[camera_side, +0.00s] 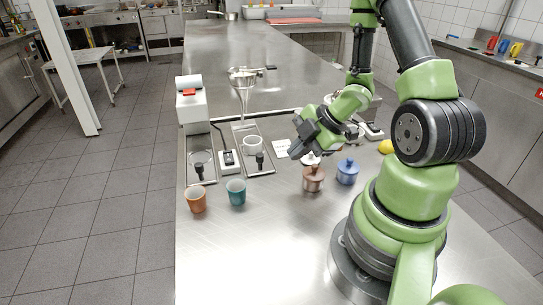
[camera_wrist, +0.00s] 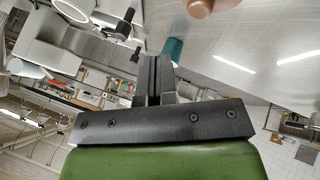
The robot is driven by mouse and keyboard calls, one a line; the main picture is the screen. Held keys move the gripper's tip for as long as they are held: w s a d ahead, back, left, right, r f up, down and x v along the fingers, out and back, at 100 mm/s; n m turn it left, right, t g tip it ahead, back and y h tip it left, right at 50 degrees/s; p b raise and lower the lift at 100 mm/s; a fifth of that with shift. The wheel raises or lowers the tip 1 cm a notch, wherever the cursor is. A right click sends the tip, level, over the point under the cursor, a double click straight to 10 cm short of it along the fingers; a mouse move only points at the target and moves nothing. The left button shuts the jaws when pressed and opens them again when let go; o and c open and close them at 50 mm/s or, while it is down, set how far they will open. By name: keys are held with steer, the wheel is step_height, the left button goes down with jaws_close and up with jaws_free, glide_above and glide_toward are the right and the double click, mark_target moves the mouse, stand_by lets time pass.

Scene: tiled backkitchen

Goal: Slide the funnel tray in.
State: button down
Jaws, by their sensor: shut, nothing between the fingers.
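A steel funnel (camera_side: 243,76) stands on a thin stand over a tray (camera_side: 240,130) with a black knob (camera_side: 259,159) at its near end. A white cup (camera_side: 253,144) sits on this tray. A second tray (camera_side: 208,181) with a black knob lies to the left, in front of a white machine (camera_side: 192,108). I cannot tell how far either tray is in. My gripper (camera_side: 295,151) is shut and empty, above the bench to the right of the funnel's tray and apart from its knob. In the wrist view its fingers (camera_wrist: 153,76) are together.
An orange cup (camera_side: 196,200) and a teal cup (camera_side: 236,192) stand in front of the trays. A white switch box (camera_side: 229,161) is between the trays. A brown lidded pot (camera_side: 313,179) and a blue one (camera_side: 347,172) stand near my gripper. The bench's front left is clear.

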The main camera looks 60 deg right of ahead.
mark_target(261, 140)
steer(key=x, duration=0.5)
steer(key=shift+a+f, duration=0.1)
steer(key=shift+f, duration=0.05)
steer(key=w, duration=0.1)
steer(key=w+d, duration=0.1)
steer(key=shift+w, duration=0.25)
steer(key=shift+w+d, duration=0.1)
steer(key=shift+w, duration=0.25)
steer(key=shift+w+d, duration=0.1)
steer(key=shift+w, duration=0.25)
steer(key=shift+w+d, duration=0.2)
steer(key=shift+d, duration=0.05)
steer(key=w+d, duration=0.7)
